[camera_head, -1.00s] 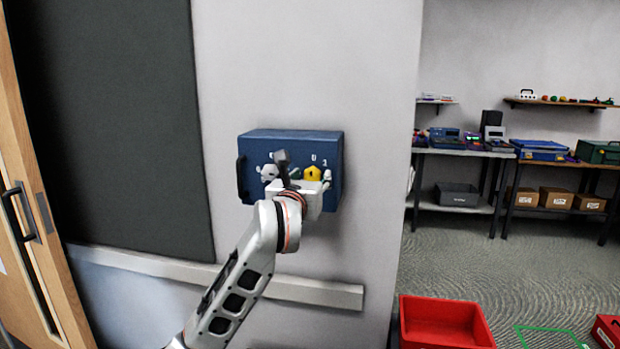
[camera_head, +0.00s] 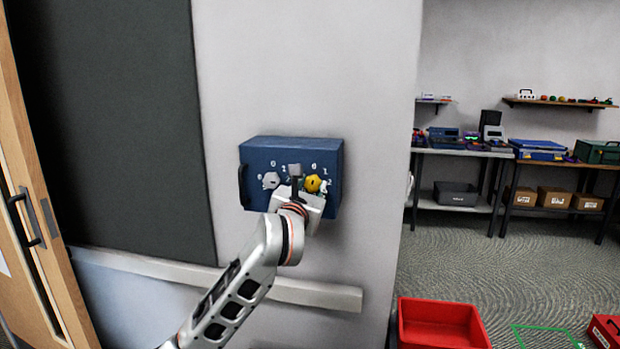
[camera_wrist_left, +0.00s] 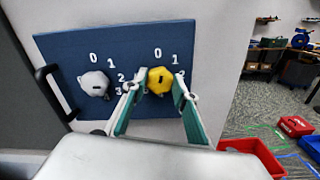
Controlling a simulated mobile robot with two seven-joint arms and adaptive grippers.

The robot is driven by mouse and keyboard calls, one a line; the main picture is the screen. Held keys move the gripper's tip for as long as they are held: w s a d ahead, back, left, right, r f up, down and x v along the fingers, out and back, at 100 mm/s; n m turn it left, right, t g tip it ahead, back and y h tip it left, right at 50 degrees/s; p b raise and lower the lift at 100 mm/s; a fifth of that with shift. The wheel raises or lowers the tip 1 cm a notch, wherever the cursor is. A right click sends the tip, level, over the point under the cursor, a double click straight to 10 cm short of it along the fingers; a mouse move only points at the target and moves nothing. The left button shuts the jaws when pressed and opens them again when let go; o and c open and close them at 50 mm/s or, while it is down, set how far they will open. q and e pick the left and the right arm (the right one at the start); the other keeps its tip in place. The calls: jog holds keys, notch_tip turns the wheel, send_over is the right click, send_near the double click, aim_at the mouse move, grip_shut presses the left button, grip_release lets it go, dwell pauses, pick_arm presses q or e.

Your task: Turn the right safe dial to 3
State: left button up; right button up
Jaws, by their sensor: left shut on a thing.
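The blue safe (camera_head: 262,150) is on the pale wall. It has a grey-white left dial (camera_head: 271,181) and a yellow right dial (camera_head: 312,184). In the left wrist view the yellow dial (camera_wrist_left: 160,79) has a small dark slot, with numerals 0, 1 and 2 readable around it. Its 3 is hidden behind a finger, and I cannot tell which numeral the dial points to. My left gripper (camera_wrist_left: 158,88) has its green-lined fingers on either side of the yellow dial and is shut on it. My right gripper is not in view.
The safe's dark handle (camera_head: 243,186) is on its left side. A dark board (camera_head: 120,130) hangs left of it, and a pale rail (camera_head: 310,294) runs below. A red bin (camera_head: 440,325) stands on the floor at right. Shelves with boxes line the back right.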

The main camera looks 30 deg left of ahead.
pick_arm(q)
jog(key=m+p, duration=0.2)
jog(key=shift+r+m+p, duration=0.15)
jog(key=shift+m+p, duration=0.2)
jog(key=shift+m, duration=0.05)
jog(key=shift+m+p, duration=0.3)
jog(key=shift+m, duration=0.2)
jog(key=shift+d+m+p, duration=0.1)
jog(key=shift+m+p, duration=0.2)
jog(key=shift+m, duration=0.6)
jog(key=shift+f+m, duration=0.2)
jog(key=shift+m, duration=0.7)
jog(key=m, duration=0.7)
jog(key=shift+f, duration=0.1)
jog(key=m, duration=0.5)
jog(key=shift+f+m, duration=0.1)
jog(key=shift+m, duration=0.2)
jog(key=shift+f+m, duration=0.1)
jog(key=shift+m, duration=1.7)
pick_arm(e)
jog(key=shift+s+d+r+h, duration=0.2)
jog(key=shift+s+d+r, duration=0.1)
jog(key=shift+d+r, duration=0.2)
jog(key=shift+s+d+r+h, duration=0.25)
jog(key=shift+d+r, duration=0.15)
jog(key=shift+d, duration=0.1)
